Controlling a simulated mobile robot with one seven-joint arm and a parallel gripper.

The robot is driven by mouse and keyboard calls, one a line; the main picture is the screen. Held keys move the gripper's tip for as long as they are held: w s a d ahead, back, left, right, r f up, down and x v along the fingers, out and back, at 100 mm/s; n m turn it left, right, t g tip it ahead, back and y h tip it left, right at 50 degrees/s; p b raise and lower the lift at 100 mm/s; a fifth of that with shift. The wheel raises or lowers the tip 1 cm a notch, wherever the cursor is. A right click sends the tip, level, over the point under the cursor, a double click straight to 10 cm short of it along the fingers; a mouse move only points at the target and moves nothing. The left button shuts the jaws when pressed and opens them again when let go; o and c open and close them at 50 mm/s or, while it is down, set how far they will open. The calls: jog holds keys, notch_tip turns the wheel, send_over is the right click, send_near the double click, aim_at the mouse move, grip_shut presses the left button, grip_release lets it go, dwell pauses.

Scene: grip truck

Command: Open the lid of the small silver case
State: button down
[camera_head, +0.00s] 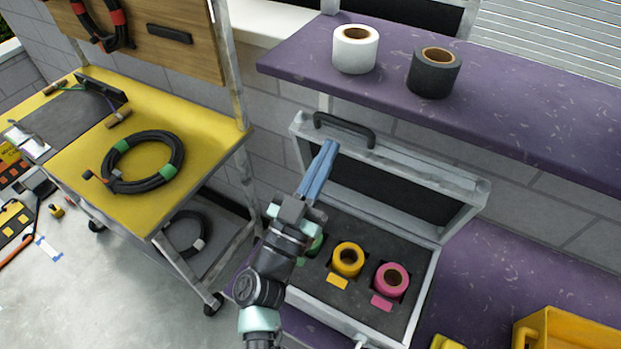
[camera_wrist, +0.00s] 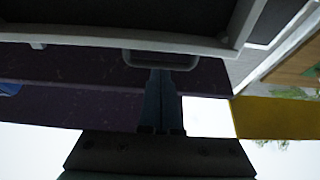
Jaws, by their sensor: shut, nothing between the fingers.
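The small silver case (camera_head: 425,292) stands on the lower purple shelf in the head view, its lid (camera_head: 425,171) raised and leaning back. The lid's dark inside faces the camera. A black handle (camera_head: 344,129) is on the lid's top left edge. Inside the case lie a yellow tape roll (camera_head: 348,259), a pink tape roll (camera_head: 391,279) and a green roll partly hidden by my arm. My gripper (camera_head: 329,147) has blue fingers, shut and empty, with tips close to the lid's edge below the handle. In the wrist view the fingers (camera_wrist: 162,75) overlap the handle (camera_wrist: 131,58); contact is unclear.
An upper purple shelf (camera_head: 520,115) overhangs behind the lid, bearing white (camera_head: 355,52) and black (camera_head: 433,75) tape rolls. A yellow cart (camera_head: 90,160) with coiled cable (camera_head: 178,160) stands left. A yellow bin (camera_head: 565,335) is at the lower right. Bare purple shelf lies right of the case.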

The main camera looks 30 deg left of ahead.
aim_at(343, 136)
jog(key=shift+x, duration=1.25)
jog(key=shift+w, duration=0.1)
jog(key=shift+g, duration=0.8)
jog(key=p+x, duration=0.4)
jog(key=p, duration=0.2)
jog(key=shift+w+r, duration=0.2)
jog(key=shift+w+f+b, duration=0.2)
jog(key=shift+w+b, duration=0.15)
jog(key=shift+w, duration=0.25)
jog(key=shift+w+f+b, duration=0.2)
jog(key=shift+w+b, duration=0.1)
jog(key=shift+w, duration=0.65)
jog(key=shift+r, duration=0.1)
jog(key=shift+d, duration=0.1)
